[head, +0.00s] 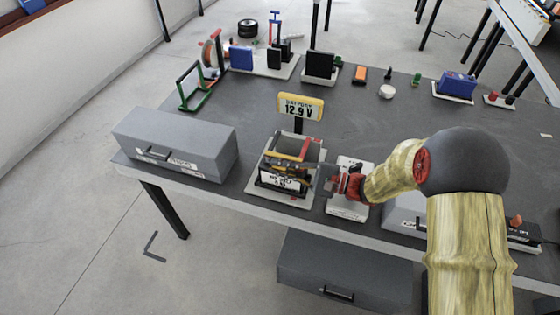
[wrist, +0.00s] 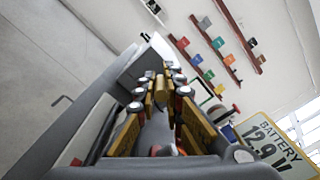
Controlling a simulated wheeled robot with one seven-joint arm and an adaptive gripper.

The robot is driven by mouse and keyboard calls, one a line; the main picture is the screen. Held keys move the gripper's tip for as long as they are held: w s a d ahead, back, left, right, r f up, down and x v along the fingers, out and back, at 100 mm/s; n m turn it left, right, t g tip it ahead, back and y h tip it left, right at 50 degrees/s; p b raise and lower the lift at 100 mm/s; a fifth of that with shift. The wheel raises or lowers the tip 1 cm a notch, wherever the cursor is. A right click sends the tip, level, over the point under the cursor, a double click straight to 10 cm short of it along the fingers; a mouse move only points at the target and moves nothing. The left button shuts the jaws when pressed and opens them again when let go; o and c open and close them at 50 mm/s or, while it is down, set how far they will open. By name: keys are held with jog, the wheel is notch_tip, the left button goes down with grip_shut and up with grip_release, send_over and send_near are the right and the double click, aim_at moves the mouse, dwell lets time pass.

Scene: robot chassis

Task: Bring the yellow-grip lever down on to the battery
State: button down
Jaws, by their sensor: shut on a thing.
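The battery (head: 279,181), dark with a white label, sits on a pale base plate (head: 303,204) near the table's front edge. My gripper (head: 284,164) reaches in from the right, low over the battery, and covers part of it. It is shut on the yellow-grip lever (head: 286,156), whose yellow bar shows just above the battery. Whether the lever touches the battery is hidden. A red bar (head: 306,148) stands tilted beside it. In the wrist view my gripper's two fingers (wrist: 161,92) have yellow pads, with a small yellowish piece between the tips.
A yellow-framed sign (head: 300,106) reading 12.9 V stands behind the battery. A grey case (head: 176,145) is to the left. A white plate (head: 347,206) lies under my wrist. Blue and black devices stand at the back. The middle of the table is mostly clear.

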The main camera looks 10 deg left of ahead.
jog(key=shift+f, duration=0.75)
jog(key=c, duration=1.8)
grip_release()
jog(key=shift+w+d, duration=0.1)
jog(key=shift+c, duration=0.2)
